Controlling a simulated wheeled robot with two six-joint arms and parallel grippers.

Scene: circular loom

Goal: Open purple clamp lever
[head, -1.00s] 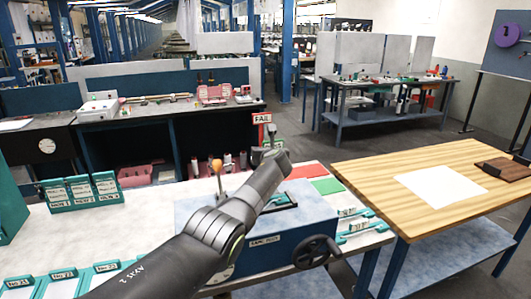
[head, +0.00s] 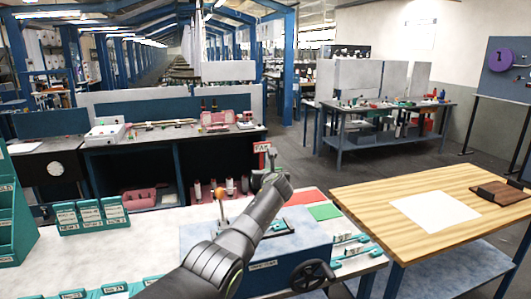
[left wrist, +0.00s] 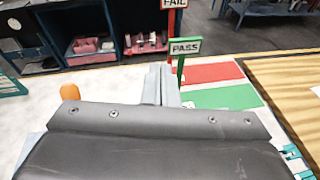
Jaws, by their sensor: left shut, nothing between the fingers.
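I cannot make out a purple clamp lever in either view; my left arm hides part of the blue bench machine (head: 290,262), which has a black handwheel (head: 311,275) on its front. My left gripper (head: 270,163) is above the machine's far side in the head view. In the left wrist view its two grey fingers (left wrist: 160,86) are together, with nothing between them. An orange knob (head: 219,192) stands left of the arm and also shows at the left of the wrist view (left wrist: 70,92). My right gripper is not in view.
Red (head: 305,197) and green (head: 324,212) patches lie on the bench beyond the machine, near a PASS sign (left wrist: 185,47) and a FAIL sign (head: 262,148). Teal labelled holders (head: 90,215) stand at left. A wooden table (head: 375,205) is at right.

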